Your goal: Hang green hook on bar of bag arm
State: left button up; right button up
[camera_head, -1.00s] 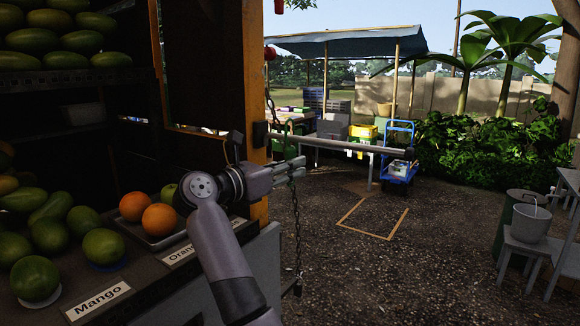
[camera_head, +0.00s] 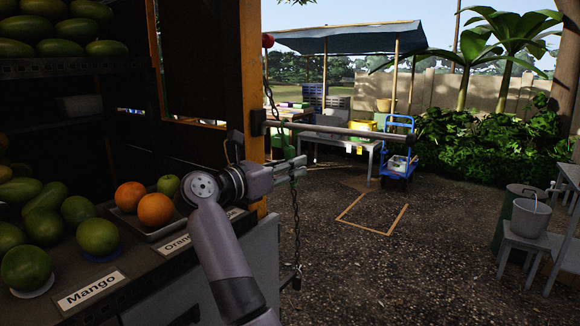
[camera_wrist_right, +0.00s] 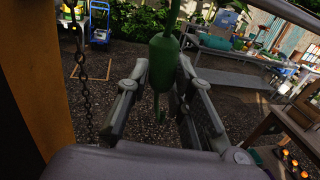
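The green hook (camera_wrist_right: 163,62) stands between the fingers of my right gripper in the right wrist view, its thin stem reaching up out of frame and a thinner end below. The grey bar (camera_head: 345,131) runs level from the wooden post to the right. It also crosses the top right of the wrist view (camera_wrist_right: 290,12). Whether the hook touches the bar is unclear. My left gripper is out of view.
A dark chain (camera_head: 297,235) hangs below the gripper, beside the stall counter. Mangoes (camera_head: 97,236) and a tray of oranges (camera_head: 155,208) sit on the counter at left. A blue cart (camera_head: 397,150) stands behind.

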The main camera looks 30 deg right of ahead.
jog(key=o, duration=0.4)
